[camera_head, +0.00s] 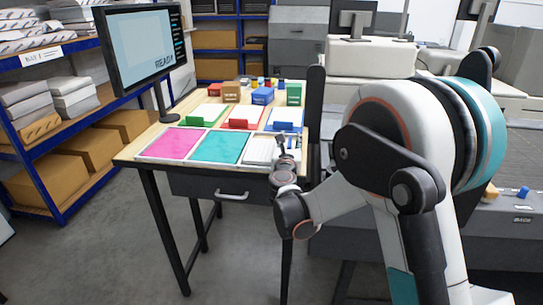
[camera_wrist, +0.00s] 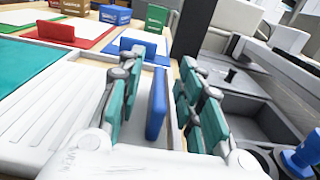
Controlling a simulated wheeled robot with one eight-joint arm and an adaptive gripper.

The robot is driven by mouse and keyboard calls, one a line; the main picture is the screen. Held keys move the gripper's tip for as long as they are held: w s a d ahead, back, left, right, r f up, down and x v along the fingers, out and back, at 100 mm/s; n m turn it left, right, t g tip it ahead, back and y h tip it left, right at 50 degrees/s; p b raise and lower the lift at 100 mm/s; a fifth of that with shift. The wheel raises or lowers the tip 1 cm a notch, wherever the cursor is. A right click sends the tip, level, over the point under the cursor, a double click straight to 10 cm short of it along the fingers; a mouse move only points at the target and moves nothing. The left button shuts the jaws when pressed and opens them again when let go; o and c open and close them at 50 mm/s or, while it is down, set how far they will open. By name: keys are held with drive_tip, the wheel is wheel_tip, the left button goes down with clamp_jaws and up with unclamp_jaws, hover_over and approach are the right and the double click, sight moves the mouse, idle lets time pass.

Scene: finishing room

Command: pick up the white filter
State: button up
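What looks like the white filter is a flat, white, ridged panel (camera_head: 262,149) at the table's front right, beside the teal sheet. Its ridges show at the left of the wrist view (camera_wrist: 45,115). My gripper (camera_head: 282,143) is above the panel's right edge. In the wrist view its teal fingers (camera_wrist: 160,80) are apart. An upright blue slab (camera_wrist: 156,108) shows between them, with gaps on both sides; I cannot tell if it is joined to the panel. My gripper hides part of the panel's right side.
A pink sheet (camera_head: 171,144) and a teal sheet (camera_head: 218,147) lie left of the panel. Behind are red (camera_head: 240,124) and blue (camera_head: 283,126) upright blocks and several small boxes. A monitor (camera_head: 140,45) stands at the back left. A grey machine is on the right.

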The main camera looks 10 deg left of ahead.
clamp_jaws()
drive_tip(key=shift+r, duration=0.15)
